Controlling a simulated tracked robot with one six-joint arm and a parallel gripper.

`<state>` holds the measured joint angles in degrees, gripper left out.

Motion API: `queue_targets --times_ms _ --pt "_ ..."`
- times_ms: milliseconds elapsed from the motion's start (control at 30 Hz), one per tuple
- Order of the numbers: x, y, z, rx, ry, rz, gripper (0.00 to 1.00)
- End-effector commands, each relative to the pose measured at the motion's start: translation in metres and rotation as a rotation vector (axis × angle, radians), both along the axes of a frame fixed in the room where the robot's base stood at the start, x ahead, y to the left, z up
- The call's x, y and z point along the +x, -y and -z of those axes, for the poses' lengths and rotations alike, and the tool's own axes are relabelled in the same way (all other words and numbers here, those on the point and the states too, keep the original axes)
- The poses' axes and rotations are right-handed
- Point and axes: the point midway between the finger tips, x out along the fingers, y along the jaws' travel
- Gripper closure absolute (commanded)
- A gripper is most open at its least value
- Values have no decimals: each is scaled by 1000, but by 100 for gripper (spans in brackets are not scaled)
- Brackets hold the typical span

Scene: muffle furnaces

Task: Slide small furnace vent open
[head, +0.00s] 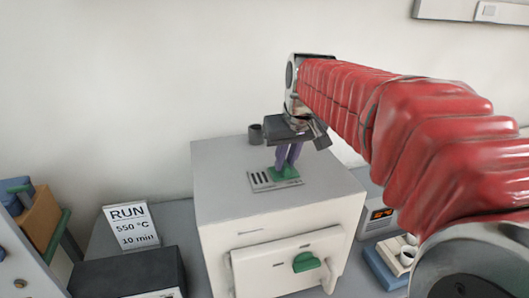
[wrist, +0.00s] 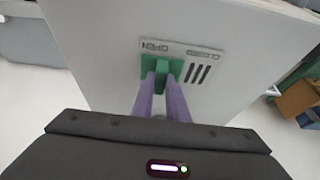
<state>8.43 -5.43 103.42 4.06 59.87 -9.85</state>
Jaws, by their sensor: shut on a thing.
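The small furnace (head: 280,210) is a pale box with a grey top, and its vent plate (head: 262,181) with dark slots lies on that top. A green vent slider (head: 287,173) sits at the right part of the plate. My gripper (head: 286,167) points down from above with its purple fingers shut on the slider. In the wrist view the fingers (wrist: 162,85) close on the green slider (wrist: 163,68), beside the word OPEN on the plate (wrist: 155,47). Several dark slots show uncovered beside it. The fingertips partly hide the slider.
A sign (head: 131,227) reads RUN 550 °C 10 min at the left. A box with an orange display (head: 381,214) stands at the right.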

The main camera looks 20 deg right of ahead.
Motion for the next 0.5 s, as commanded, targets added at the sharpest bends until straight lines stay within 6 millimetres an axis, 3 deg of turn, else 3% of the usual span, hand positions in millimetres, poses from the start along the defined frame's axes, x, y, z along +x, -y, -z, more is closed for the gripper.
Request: queue_targets --times_ms 67,100,300,500 --pt "0 5 0 -9 1 4 100" --pt "0 5 0 -10 1 4 85" --pt "0 4 0 -8 1 3 71" --pt "0 3 0 -6 1 3 67"
